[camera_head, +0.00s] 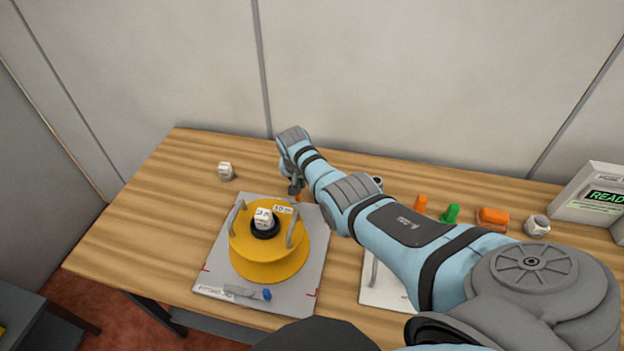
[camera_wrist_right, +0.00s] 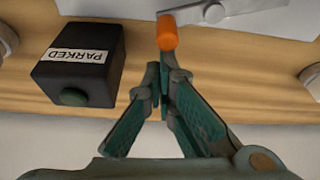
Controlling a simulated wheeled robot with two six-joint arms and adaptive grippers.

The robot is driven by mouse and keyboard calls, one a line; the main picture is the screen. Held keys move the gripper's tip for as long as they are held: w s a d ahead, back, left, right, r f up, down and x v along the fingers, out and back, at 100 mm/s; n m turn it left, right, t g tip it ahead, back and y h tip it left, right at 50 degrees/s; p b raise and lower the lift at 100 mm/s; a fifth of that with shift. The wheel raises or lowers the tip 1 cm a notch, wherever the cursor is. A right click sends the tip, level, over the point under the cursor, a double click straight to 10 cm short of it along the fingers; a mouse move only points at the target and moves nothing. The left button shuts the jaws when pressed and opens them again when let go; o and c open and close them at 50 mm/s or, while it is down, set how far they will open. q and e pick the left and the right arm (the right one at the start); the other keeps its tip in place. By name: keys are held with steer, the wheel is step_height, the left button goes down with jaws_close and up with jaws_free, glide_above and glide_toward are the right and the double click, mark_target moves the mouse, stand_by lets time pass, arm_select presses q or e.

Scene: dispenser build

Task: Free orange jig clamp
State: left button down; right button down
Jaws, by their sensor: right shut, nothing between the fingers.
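The orange jig clamp handle (camera_wrist_right: 166,32) stands at the edge of the grey jig plate in the right wrist view, on a metal bar. In the head view only a speck of orange shows beside my right gripper (camera_head: 295,188), at the plate's far right corner. In the wrist view my right gripper (camera_wrist_right: 163,75) is shut and empty, its tips just short of the orange handle; I cannot tell if they touch. The grey jig plate (camera_head: 212,270) carries a yellow drum (camera_head: 268,262) with two grey handles. My left gripper is not in view.
A black block marked PARKED (camera_wrist_right: 75,70) stands beside the gripper. Orange and green pieces (camera_head: 450,213) and a READY display (camera_head: 600,198) are at the right. My right arm crosses the table's middle.

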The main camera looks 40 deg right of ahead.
steer(key=shift+s+a+m+g, duration=0.15)
steer(key=shift+s+m+g, duration=0.25)
steer(key=shift+m, duration=0.7)
steer(key=shift+s, duration=0.6)
steer(key=shift+d, duration=0.25)
steer(key=b, duration=0.1)
steer(key=w+d+b, duration=0.1)
steer(key=d+b, duration=0.1)
steer(key=shift+w+d+f+h, duration=0.1)
steer(key=shift+w+f+h, duration=0.05)
steer(key=shift+f+h, duration=0.15)
steer(key=w+p+v, duration=0.1)
steer(key=p+v, duration=0.5)
steer(key=v, duration=0.4)
steer(key=shift+d+r, duration=0.25)
